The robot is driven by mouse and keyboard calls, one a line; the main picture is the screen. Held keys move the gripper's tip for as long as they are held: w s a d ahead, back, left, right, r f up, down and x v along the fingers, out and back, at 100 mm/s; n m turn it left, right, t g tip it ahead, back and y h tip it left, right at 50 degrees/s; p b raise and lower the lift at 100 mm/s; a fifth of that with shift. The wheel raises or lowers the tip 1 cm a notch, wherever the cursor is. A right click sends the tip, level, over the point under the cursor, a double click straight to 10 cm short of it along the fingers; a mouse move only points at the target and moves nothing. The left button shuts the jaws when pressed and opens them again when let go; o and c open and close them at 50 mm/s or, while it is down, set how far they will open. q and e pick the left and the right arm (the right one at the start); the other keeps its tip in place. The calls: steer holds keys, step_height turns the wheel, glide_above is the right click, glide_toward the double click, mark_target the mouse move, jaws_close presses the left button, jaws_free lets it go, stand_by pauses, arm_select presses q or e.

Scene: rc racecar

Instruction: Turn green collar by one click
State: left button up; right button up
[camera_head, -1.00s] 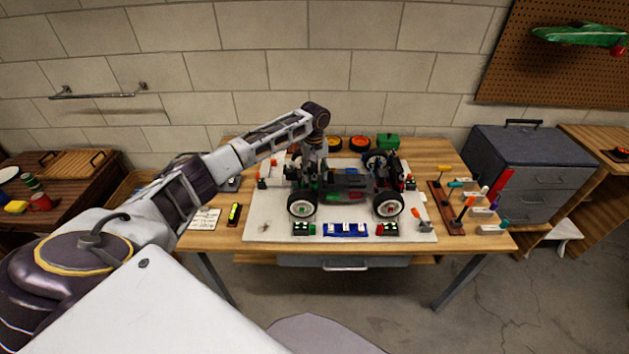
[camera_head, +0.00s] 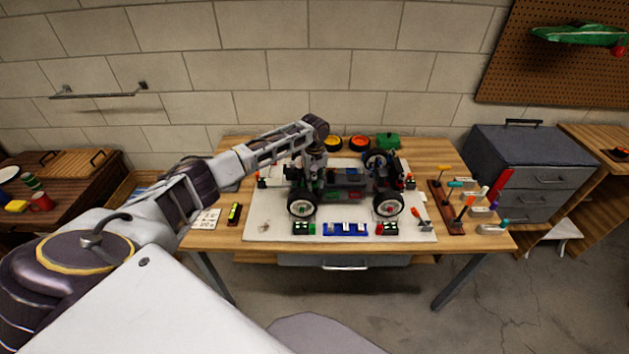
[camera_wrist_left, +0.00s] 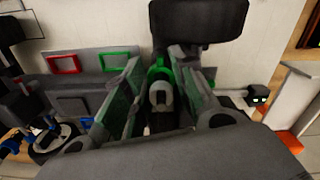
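The green collar (camera_wrist_left: 161,73) shows in the left wrist view, around a grey shaft-like part of the car. The dark car (camera_head: 345,184) with black tyres stands on a pale mat on the workbench. My left gripper (camera_wrist_left: 160,88) is open, with its two fingers on either side of the collar and shaft. I cannot tell whether either finger touches the collar. In the head view my left gripper (camera_head: 309,172) points down at the left part of the car, and the collar is too small or hidden to make out. My right gripper is not in view.
A red and a green frame (camera_wrist_left: 114,61) sit beside the gripper in the wrist view. Small coloured blocks (camera_head: 345,229) lie along the mat's front.

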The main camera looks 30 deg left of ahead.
arm_select(q)
steer(key=c, duration=0.3)
steer(key=shift+r+m+p, duration=0.15)
steer(key=shift+m+p, duration=0.85)
steer(key=shift+p, duration=0.2)
steer(key=shift+a+m+p, duration=0.1)
steer(key=shift+m+p, duration=1)
steer(key=shift+m, duration=0.2)
steer(key=o, duration=1)
